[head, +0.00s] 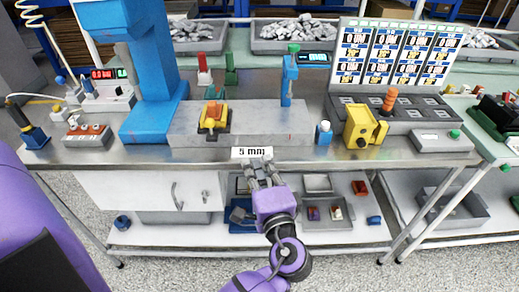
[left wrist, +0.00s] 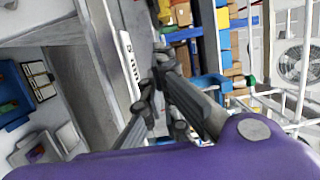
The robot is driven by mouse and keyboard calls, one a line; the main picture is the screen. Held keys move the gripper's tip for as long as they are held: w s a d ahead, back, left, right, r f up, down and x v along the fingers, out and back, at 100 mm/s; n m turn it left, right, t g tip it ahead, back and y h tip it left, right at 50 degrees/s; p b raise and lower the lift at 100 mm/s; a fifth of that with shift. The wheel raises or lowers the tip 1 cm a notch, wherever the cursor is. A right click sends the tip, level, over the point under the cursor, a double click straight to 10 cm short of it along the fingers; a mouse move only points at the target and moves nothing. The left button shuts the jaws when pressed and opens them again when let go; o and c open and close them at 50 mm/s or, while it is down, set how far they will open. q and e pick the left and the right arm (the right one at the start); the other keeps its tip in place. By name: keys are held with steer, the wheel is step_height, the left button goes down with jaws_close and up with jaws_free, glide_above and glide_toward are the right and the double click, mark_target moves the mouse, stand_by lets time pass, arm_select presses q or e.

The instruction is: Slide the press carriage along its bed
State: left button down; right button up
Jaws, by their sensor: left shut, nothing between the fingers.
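A grey bed (head: 265,122) lies on the bench beside the blue press (head: 150,75). A yellow block with an orange-red top (head: 214,118), which looks like the carriage, sits on the left part of the bed. A small blue upright post (head: 289,82) with a green top stands at the bed's back right. My left gripper (head: 258,162) is shut and empty at the bench's front edge, just below the white "5 mm" label, apart from the yellow block. In the left wrist view its fingers (left wrist: 158,75) are together near the label (left wrist: 130,66). My right gripper is not in view.
A yellow device (head: 364,128) and a small blue bottle-like item (head: 324,133) stand right of the bed. A display board (head: 378,55) stands behind them. A small orange-topped box (head: 87,132) is at the left. Bins stand on the lower shelf.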

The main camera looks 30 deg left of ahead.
mark_target(227, 133)
arm_select(q)
steer(key=p+x, duration=0.1)
steer(key=x, duration=0.7)
steer(key=shift+w+a+r+p, duration=0.15)
steer(key=shift+w+a+p, duration=0.05)
steer(key=shift+w+p, duration=0.1)
steer(key=a, duration=0.1)
steer(key=s+a+p, duration=0.1)
steer(key=a, duration=0.1)
steer(key=shift+s, duration=0.1)
steer(key=shift+s+a+f, duration=0.25)
steer(key=shift+s+a, duration=0.05)
steer(key=shift+a, duration=0.15)
steer(key=shift+s+a, duration=0.35)
steer(key=shift+a, duration=0.2)
steer(key=s+a, duration=0.3)
steer(key=a, duration=0.3)
steer(key=s+a, duration=0.4)
steer(key=a, duration=0.2)
steer(key=s+a, duration=0.4)
steer(key=a, duration=0.2)
steer(key=shift+s+a, duration=0.1)
steer(key=shift+a, duration=0.1)
